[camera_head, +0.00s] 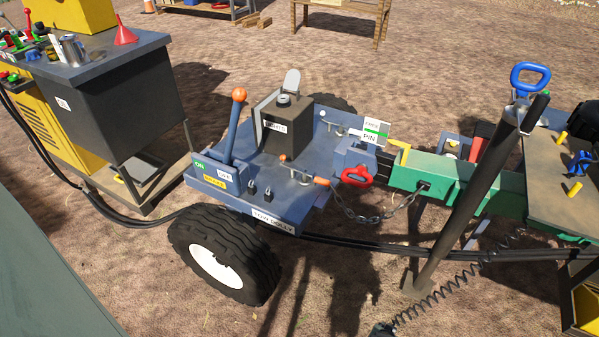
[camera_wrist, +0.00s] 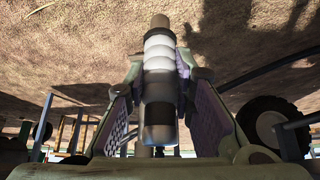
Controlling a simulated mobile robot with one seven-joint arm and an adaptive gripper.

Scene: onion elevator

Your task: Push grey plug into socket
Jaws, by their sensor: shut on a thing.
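My gripper (camera_wrist: 160,72) is shut on the grey plug (camera_wrist: 159,50) in the wrist view. The plug is a pale grey, ribbed cylinder with a brown far end and a dark band nearer the camera. The finger pads press on it from left and right. In the head view, a black coiled cable (camera_head: 452,288) runs down to a dark end piece (camera_head: 382,328) at the bottom edge; I cannot tell whether this is the plug. I cannot make out the socket for certain in either view.
A blue tow dolly (camera_head: 300,207) with a black tyre (camera_head: 225,256) stands mid-view, joined to a green drawbar (camera_head: 455,186). A dark slanted post (camera_head: 478,195) stands at the right. A workbench (camera_head: 110,65) is at the left. Bare ground lies in front of the dolly.

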